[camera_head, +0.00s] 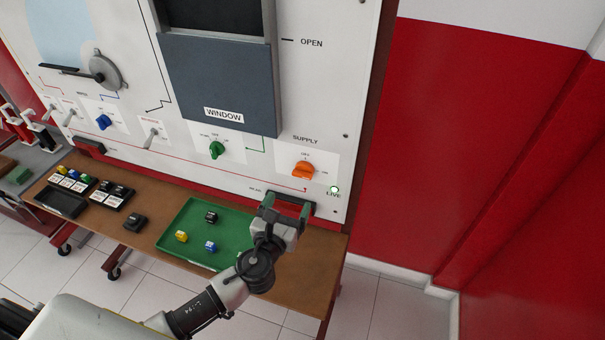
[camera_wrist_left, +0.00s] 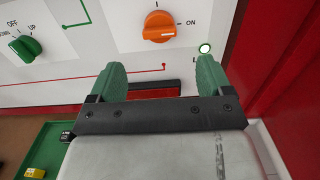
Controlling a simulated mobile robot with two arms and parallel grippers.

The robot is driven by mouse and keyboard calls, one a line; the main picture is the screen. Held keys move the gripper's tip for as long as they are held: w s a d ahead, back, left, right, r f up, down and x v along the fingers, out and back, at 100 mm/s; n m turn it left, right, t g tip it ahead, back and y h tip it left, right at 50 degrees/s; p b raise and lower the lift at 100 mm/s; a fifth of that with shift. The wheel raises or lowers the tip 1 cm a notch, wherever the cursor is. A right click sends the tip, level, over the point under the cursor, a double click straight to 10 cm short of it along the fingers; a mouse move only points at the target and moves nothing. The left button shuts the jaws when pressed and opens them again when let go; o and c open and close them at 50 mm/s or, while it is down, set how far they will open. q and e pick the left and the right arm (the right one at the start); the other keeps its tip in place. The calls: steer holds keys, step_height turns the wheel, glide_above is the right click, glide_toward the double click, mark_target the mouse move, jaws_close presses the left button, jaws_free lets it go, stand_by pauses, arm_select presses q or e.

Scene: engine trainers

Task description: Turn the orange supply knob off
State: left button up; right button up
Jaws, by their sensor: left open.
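The orange supply knob (camera_head: 303,170) is on the white panel under the SUPPLY label, and the wrist view shows it (camera_wrist_left: 159,27) with its pointer mark turned toward ON. A lit LIVE lamp (camera_head: 334,190) is at its lower right; it also shows in the wrist view (camera_wrist_left: 204,48). My left gripper (camera_head: 288,202) is open and empty, below the knob and apart from it. In the wrist view its two green fingers (camera_wrist_left: 160,75) stand wide apart, with the knob above and between them. My right gripper is not in view.
A green knob (camera_head: 217,150) and a grey WINDOW shutter (camera_head: 222,85) are left of the supply knob. A green tray (camera_head: 188,235) with small coloured pieces lies on the brown table (camera_head: 290,275) below. A red wall (camera_head: 430,150) stands to the right.

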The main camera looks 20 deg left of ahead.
mark_target(301, 177)
arm_select(q)
steer(key=w, duration=1)
steer(key=shift+d+p, duration=0.15)
steer(key=shift+p, duration=0.25)
steer(key=c, duration=0.9)
